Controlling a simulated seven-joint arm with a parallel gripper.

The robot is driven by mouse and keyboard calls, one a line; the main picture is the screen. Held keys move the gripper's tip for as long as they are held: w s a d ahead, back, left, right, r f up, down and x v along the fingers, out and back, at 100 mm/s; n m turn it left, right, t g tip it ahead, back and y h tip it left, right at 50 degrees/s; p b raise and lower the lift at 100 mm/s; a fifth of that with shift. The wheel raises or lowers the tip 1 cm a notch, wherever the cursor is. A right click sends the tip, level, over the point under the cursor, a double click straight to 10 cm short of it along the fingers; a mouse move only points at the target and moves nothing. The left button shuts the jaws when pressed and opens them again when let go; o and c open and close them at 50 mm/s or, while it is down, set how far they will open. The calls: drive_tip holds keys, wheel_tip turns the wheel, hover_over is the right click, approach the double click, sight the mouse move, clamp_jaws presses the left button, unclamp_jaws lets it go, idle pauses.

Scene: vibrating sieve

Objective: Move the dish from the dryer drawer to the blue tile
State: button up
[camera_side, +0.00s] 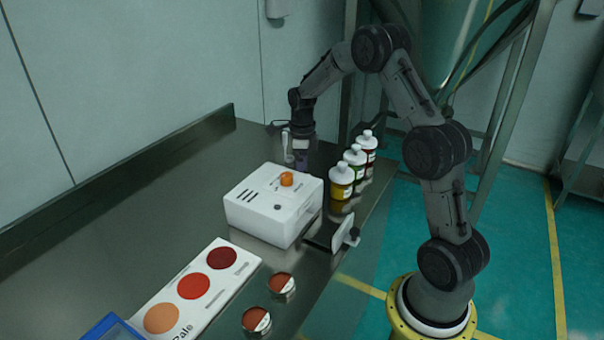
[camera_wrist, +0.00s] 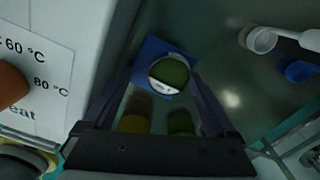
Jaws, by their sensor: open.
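In the wrist view, a round dish (camera_wrist: 168,72) with dark green contents and a white label sits on the blue tile (camera_wrist: 148,50). My gripper (camera_wrist: 162,84) is open, with its fingers apart on either side of the dish and a gap to it. In the side view, my gripper (camera_side: 301,156) is low over the table behind the dryer (camera_side: 262,215), which hides the dish and tile. The dryer drawer (camera_side: 335,232) stands pulled out at the dryer's right front; I see no dish in it, though its inside is mostly hidden.
Yellow (camera_side: 341,183), green (camera_side: 354,163) and red (camera_side: 367,147) bottles stand right of the dryer. Two reddish dishes (camera_side: 282,286) (camera_side: 256,321) lie near a colour chart (camera_side: 165,318).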

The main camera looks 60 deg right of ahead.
wheel_tip(320, 180, up, 12)
drive_tip(key=s+a+r+n+t, duration=0.1)
drive_tip(key=s+a+r+n, duration=0.2)
drive_tip(key=a+r+n, duration=0.25)
drive_tip(key=s+a+r+n+t, duration=0.2)
drive_tip(key=s+a+r+n, duration=0.1)
drive_tip(key=s+a+n, duration=0.5)
drive_tip(key=s+a+f+n+t, duration=0.1)
drive_tip(key=s+a+n, duration=0.3)
drive_tip(key=s+n, duration=0.3)
drive_tip(key=s+a+f+n+t, duration=0.1)
drive_tip(key=s+a+f+n, duration=0.1)
drive_tip(key=s+a+n, duration=0.2)
drive_tip(key=s+n, duration=0.3)
drive_tip(key=n, duration=0.4)
drive_tip(key=shift+f+t, duration=0.15)
drive_tip(key=shift+t, duration=0.15)
